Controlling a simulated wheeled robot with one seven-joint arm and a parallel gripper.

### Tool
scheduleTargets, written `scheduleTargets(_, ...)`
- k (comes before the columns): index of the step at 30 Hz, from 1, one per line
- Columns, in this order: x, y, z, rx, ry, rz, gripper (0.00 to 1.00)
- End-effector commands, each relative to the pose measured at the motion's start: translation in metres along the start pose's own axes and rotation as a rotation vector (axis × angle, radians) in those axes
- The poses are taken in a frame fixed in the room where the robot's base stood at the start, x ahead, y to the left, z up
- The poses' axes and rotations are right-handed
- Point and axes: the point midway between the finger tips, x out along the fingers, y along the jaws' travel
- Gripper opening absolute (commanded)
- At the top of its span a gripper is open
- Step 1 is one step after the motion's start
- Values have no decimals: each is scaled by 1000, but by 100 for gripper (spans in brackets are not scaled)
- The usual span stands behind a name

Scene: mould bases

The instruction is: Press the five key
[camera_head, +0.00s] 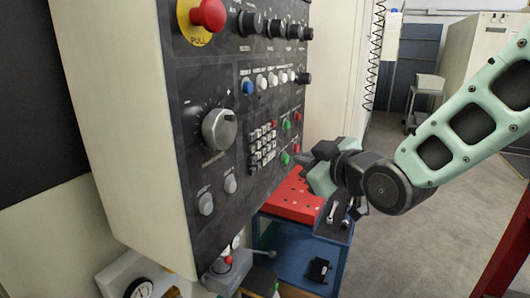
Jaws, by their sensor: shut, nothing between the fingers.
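The keypad (262,146) is a small block of pale keys on the dark face of the control panel (210,105). The marks on its keys are too small to read, so I cannot tell which is the five key. My gripper (299,158) is shut and empty, to the right of the keypad and close to the panel's right edge. Its tips point left toward the panel. I cannot tell whether they touch it. The keypad is not covered by my gripper.
A red emergency stop button (208,14) is at the panel's top left. A large dial (219,129) is left of the keypad. Green and red buttons (286,126) sit between keypad and gripper. A blue cart (300,250) with a red top stands below.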

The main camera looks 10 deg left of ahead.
Motion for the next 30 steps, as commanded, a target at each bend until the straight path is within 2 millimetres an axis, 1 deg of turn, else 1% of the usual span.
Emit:
scheduleTargets(26, 0, 0, 0, 1, 0, 0, 0)
scheduleTargets(30, 0, 0, -1, 51, 4, 3, 0)
